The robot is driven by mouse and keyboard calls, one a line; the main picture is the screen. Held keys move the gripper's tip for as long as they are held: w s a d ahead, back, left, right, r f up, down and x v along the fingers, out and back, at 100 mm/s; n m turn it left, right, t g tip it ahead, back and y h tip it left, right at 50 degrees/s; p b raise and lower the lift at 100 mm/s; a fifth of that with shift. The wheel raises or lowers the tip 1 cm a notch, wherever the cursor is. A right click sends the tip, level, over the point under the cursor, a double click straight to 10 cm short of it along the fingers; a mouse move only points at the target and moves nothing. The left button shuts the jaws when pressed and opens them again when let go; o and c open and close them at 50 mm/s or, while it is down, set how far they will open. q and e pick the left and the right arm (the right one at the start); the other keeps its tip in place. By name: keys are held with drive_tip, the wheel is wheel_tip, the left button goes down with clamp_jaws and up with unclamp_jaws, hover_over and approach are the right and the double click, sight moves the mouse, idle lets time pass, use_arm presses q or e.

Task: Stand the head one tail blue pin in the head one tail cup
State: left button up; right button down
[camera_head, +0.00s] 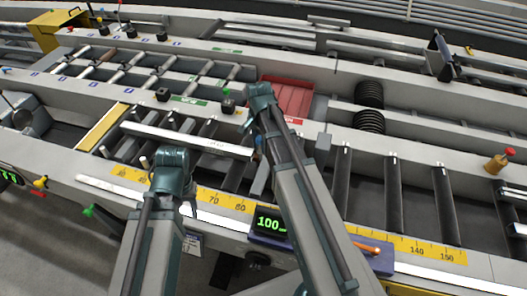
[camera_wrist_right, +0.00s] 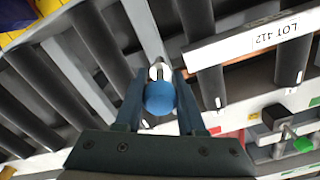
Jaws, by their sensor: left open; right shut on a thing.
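My right gripper (camera_wrist_right: 158,84) is shut on the blue pin (camera_wrist_right: 160,99), whose round blue head sits between the fingers with a pale part beyond it. In the head view my right arm's links largely hide that gripper; a small blue spot shows beside the right end of the long metal bar. My left gripper (camera_head: 188,193) is near the front rail, mostly hidden by its own arm, and is open. Small dark cup-like blocks stand on the rails, one at centre (camera_head: 228,106) and one to its left (camera_head: 162,95). I cannot tell which is the head one tail cup.
A long metal bar (camera_head: 185,139) labelled LOT 412 lies across the dark rollers (camera_head: 393,185). A red tray (camera_head: 291,97) is behind the right arm. A yellow scale (camera_head: 420,248) and a display reading 100 (camera_head: 270,222) line the front. Black coils (camera_head: 369,120) stand at right.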

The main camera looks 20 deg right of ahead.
drive_tip(key=shift+s+d, duration=0.15)
drive_tip(key=shift+d, duration=0.2)
drive_tip(key=f+b, duration=0.3)
drive_tip(key=shift+d+f+b, duration=0.2)
drive_tip(key=shift+f+b, duration=0.1)
drive_tip(key=shift+f, duration=0.1)
drive_tip(key=shift+f+b, duration=0.55)
drive_tip(key=shift+b, duration=0.1)
drive_tip(key=c, duration=0.5)
unclamp_jaws()
drive_tip(key=shift+r, duration=0.1)
